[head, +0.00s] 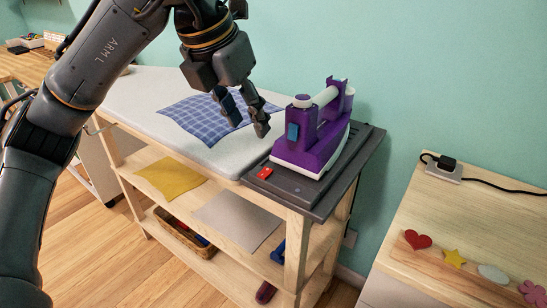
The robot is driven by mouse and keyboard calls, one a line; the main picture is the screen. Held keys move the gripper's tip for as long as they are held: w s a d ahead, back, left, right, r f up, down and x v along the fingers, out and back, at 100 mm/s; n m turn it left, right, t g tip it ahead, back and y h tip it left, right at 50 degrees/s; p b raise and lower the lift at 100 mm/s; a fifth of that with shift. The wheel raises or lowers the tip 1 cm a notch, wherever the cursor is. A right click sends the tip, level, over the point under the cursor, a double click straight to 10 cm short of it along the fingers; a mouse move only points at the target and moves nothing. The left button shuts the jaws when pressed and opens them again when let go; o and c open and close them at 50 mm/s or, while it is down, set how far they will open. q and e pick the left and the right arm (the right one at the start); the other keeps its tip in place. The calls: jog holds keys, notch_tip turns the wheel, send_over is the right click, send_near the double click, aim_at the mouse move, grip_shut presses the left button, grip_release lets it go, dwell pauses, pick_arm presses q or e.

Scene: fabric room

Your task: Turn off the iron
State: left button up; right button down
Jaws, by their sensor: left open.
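A purple iron (309,142) with a pale handle and a blue button on its front stands on a dark rest plate (341,171) at the right end of the ironing table. A small red switch (264,173) sits at the plate's front left corner. My left gripper (248,116) hangs above the table, left of the iron, with its fingers apart and nothing between them. It is apart from the iron and the switch. My right gripper does not show.
A blue checked cloth (196,119) lies on the white ironing board (140,88) under my left gripper. Shelves below hold a yellow cloth (172,179), a grey cloth (238,217) and a basket (180,235). A wooden table (425,215) with coloured shapes stands at right.

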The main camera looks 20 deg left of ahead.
aim_at(268, 169)
pick_arm(q)
jog(key=b+x, duration=0.1)
jog(key=x, duration=1)
jog(key=shift+a+f+b, duration=0.1)
jog(key=shift+a+b, duration=0.05)
jog(key=shift+b, duration=0.25)
jog(key=shift+w+f, duration=0.2)
jog(key=shift+f, duration=0.3)
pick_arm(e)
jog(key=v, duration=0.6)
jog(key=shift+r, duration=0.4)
pick_arm(q)
grip_shut()
